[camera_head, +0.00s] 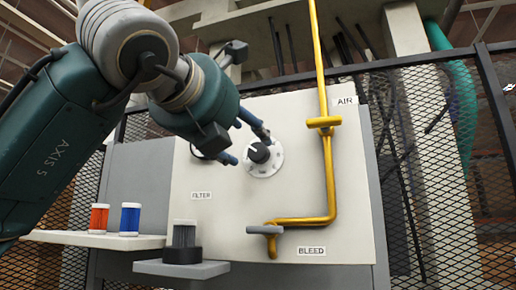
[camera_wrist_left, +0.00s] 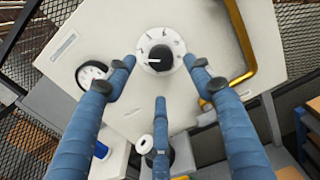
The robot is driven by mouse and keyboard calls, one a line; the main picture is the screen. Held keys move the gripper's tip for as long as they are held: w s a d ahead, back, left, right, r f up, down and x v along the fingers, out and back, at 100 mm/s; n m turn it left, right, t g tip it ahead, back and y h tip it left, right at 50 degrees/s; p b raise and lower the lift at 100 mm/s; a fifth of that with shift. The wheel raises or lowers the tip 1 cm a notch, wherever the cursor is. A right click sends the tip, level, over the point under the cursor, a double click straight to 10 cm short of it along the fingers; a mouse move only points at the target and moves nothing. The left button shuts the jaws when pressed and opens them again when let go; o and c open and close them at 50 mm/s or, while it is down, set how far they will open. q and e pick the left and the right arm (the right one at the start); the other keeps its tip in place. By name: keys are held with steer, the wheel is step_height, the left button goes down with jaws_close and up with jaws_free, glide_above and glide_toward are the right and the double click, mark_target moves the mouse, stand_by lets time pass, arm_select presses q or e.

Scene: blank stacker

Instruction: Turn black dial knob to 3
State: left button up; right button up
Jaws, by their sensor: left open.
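The black dial knob (camera_head: 258,152) sits on a round white dial plate (camera_head: 270,169) on the pale panel. In the left wrist view the knob (camera_wrist_left: 159,56) has a white pointer line, with dark marks around it too small to read surely. My left gripper (camera_head: 247,146) is open, its blue fingers around the dial in the head view. In the left wrist view the gripper (camera_wrist_left: 160,72) has two fingertips either side of the dial and a third below it. No finger is clearly touching the knob. My right gripper is not in view.
A yellow pipe (camera_head: 328,180) with AIR and BLEED handles runs right of the dial. A round gauge (camera_wrist_left: 92,73) is left of it. Mesh fencing flanks the panel.

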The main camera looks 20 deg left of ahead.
mark_target(257, 151)
arm_select(q)
steer(key=w+p, duration=0.3)
steer(key=w, duration=0.4)
steer(key=shift+w+r, duration=0.1)
steer(key=shift+w, duration=0.2)
steer(key=shift+w+d, duration=0.15)
steer(key=shift+w, duration=0.45)
steer(key=shift+s, duration=0.1)
steer(key=c, duration=1.1)
